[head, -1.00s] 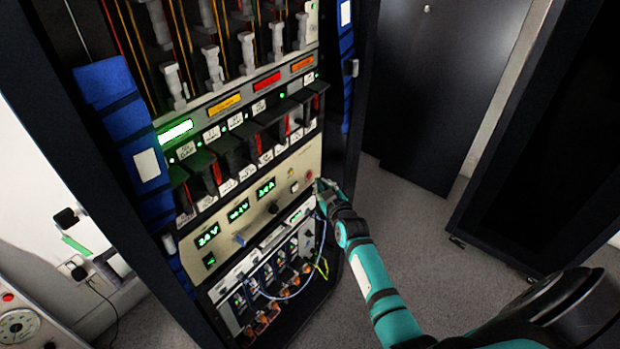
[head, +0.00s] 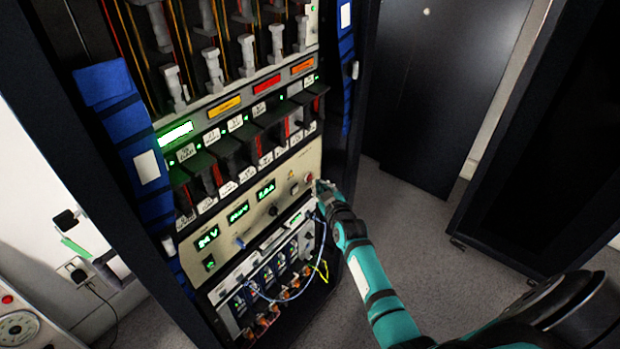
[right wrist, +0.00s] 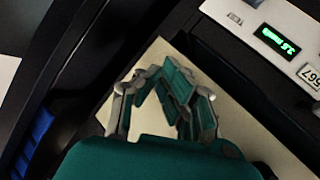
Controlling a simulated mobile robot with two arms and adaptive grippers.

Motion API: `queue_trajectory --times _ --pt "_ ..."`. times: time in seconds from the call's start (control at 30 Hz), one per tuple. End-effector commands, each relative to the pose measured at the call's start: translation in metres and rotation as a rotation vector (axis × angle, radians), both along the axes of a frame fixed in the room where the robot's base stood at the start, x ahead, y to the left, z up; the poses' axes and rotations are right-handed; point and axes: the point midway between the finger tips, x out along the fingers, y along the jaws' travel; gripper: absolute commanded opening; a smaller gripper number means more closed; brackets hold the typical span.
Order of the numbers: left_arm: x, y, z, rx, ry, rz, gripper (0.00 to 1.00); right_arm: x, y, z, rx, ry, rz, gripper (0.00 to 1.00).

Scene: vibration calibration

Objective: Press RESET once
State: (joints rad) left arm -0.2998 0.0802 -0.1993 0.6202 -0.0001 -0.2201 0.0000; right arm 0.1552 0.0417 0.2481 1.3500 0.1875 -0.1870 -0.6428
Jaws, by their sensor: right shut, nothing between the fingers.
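The cream control panel (head: 250,205) sits in the rack, with green-lit displays, a dark knob (head: 273,210), a small square button (head: 294,189) and a round red button (head: 309,178) near its right end. No RESET label is legible, so I cannot tell which button it is. My right gripper (head: 318,186) is shut and empty, just beside the red button at the panel's right edge; contact cannot be told. In the right wrist view the closed fingers (right wrist: 178,88) are in front of a cream surface (right wrist: 150,62), with no button visible. My left gripper is not in view.
Above the panel is a row of dark modules with white labels (head: 235,150). Below it is a bay with looped blue and yellow cables (head: 285,290), close under my right arm. Open grey floor (head: 425,225) lies right of the rack. A dark cabinet (head: 540,170) stands at far right.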

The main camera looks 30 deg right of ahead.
Motion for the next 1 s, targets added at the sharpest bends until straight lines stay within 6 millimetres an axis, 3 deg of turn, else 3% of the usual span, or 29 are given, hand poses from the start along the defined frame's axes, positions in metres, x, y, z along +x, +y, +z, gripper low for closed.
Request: queue_trajectory --times 1.0 --pt "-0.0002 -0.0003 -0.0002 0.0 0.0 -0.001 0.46 0.0077 0.0033 0.0002 0.0 0.0 0.0 0.0"
